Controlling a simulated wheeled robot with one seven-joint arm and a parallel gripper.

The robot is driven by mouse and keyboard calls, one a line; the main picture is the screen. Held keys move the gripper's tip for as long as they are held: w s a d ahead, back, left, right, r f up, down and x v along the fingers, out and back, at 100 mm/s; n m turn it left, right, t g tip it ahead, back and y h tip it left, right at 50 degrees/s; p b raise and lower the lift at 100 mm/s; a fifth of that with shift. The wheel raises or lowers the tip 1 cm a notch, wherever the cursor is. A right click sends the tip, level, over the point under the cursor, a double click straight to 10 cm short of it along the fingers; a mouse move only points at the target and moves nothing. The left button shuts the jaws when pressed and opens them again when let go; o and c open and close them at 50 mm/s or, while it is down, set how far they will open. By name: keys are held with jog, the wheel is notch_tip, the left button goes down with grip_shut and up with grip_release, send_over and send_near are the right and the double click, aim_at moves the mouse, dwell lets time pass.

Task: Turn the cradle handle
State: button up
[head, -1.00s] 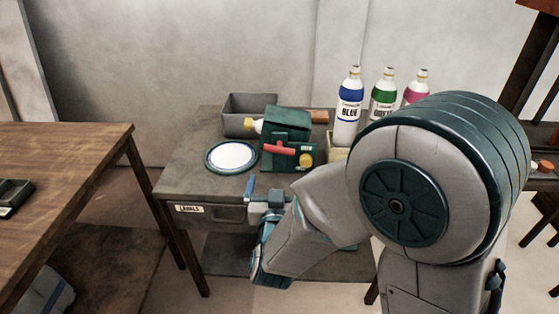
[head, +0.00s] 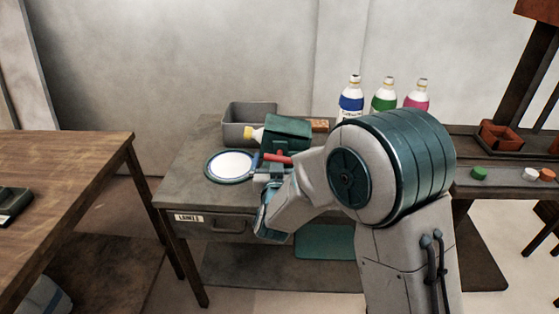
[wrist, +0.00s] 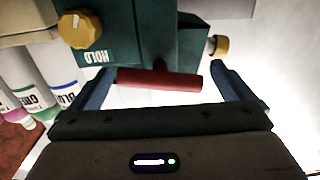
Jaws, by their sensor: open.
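The cradle (head: 288,127) is a dark green box on the grey table, with a red bar handle (head: 277,157) on its front. In the wrist view, the red handle (wrist: 160,80) lies crosswise on a short stem. My gripper (wrist: 160,76) is open, with one blue finger near each end of the handle. I cannot tell whether the fingers touch it. In the head view, my gripper (head: 268,173) is at the cradle's front and partly covers it. A yellow knob (wrist: 78,29) above a HOLD label shows on the cradle. A white bottle neck with a yellow cap (head: 252,132) sticks out at its left.
A white round plate with a blue rim (head: 231,165) lies left of the cradle. A grey bin (head: 240,122) stands behind it. Blue, green and pink labelled bottles (head: 384,95) stand to the right. The LABELS drawer (head: 222,226) is below the tabletop. A wooden table (head: 70,180) stands left.

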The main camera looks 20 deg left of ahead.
jog(key=shift+w, duration=0.3)
jog(key=c, duration=0.7)
jog(key=shift+o, duration=0.2)
